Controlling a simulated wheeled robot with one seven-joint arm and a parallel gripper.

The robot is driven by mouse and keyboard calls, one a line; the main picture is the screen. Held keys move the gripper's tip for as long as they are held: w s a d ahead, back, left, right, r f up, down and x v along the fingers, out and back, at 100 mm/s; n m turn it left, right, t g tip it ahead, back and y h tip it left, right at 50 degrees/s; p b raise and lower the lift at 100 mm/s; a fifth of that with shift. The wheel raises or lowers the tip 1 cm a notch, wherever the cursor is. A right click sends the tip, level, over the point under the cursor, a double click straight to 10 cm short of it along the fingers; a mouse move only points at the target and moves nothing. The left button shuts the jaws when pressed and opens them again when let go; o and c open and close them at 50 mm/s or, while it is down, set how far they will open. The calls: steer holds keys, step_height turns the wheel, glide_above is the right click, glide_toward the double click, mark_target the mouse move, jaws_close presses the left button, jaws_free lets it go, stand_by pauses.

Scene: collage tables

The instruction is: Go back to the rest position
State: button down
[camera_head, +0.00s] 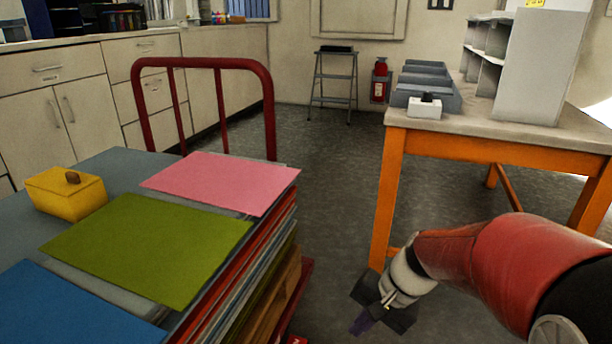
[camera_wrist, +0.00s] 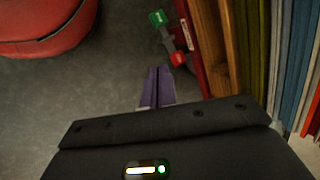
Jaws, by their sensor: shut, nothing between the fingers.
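My gripper (camera_head: 366,322) hangs low over the floor at the end of my red arm, in the gap between the cart on the left and the orange-legged table on the right. In the wrist view its purple fingers (camera_wrist: 155,88) are together, with nothing between them. They point down toward the grey floor, a little left of the cart's red edge.
The cart carries pink (camera_head: 222,181), green (camera_head: 148,246) and blue (camera_head: 68,312) sheets and a yellow box (camera_head: 67,193). Its red handle (camera_head: 204,64) rises behind. The table (camera_head: 479,129) holds grey trays (camera_head: 428,84). Open floor (camera_head: 320,170) lies between. A step stool (camera_head: 334,85) stands behind.

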steer(key=s+d+r+n+t+h+p, duration=0.2)
steer(key=s+r+n, duration=0.1)
steer(key=s+r, duration=0.2)
steer(key=s+d+r+n+t+h+p, duration=0.2)
steer(key=s+r, duration=0.3)
steer(key=r, duration=0.4)
steer(key=shift+s+d+n+t+h, duration=0.4)
steer(key=shift+d+t+h, duration=0.15)
steer(key=shift+t+h, duration=0.05)
steer(key=shift+r, duration=0.1)
